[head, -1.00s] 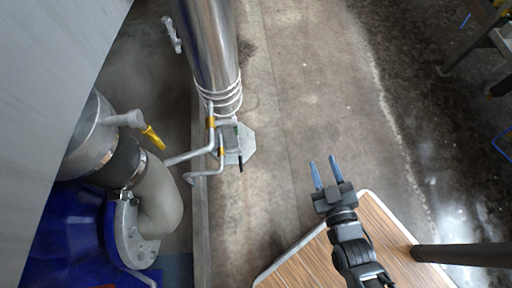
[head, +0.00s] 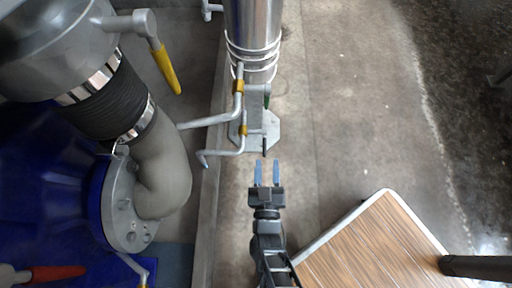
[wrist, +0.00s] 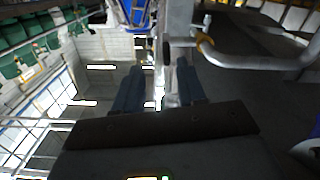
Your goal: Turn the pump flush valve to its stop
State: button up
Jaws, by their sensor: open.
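My gripper (head: 267,163) is open and empty, with two blue fingers pointing up the head view. Just beyond its tips is a small black lever (head: 264,146) on the pipework at the foot of the steel column. A green lever (head: 267,101) sits slightly higher. A valve with a yellow handle (head: 166,70) is on the pump at upper left, and a red handle (head: 52,272) is at lower left. No label shows which one is the pump flush valve. In the wrist view the gripper (wrist: 158,82) is open, and a dark piece (wrist: 166,52) lies ahead between its fingers.
The steel column (head: 253,20) and its grey pipes with yellow fittings (head: 239,87) stand ahead of my gripper. The blue pump (head: 50,190) with its grey elbow (head: 160,170) is left. A wood-topped table (head: 380,250) is at lower right. Floor to the right is clear.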

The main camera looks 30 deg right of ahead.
aim_at(265, 143)
jog(key=x, duration=0.2)
jog(key=b+x, duration=0.1)
jog(key=x, duration=0.5)
jog(key=shift+w+a+b, duration=0.2)
jog(key=shift+a+b, duration=0.1)
jog(key=shift+a, duration=0.1)
jog(key=shift+c, duration=0.3)
grip_shut()
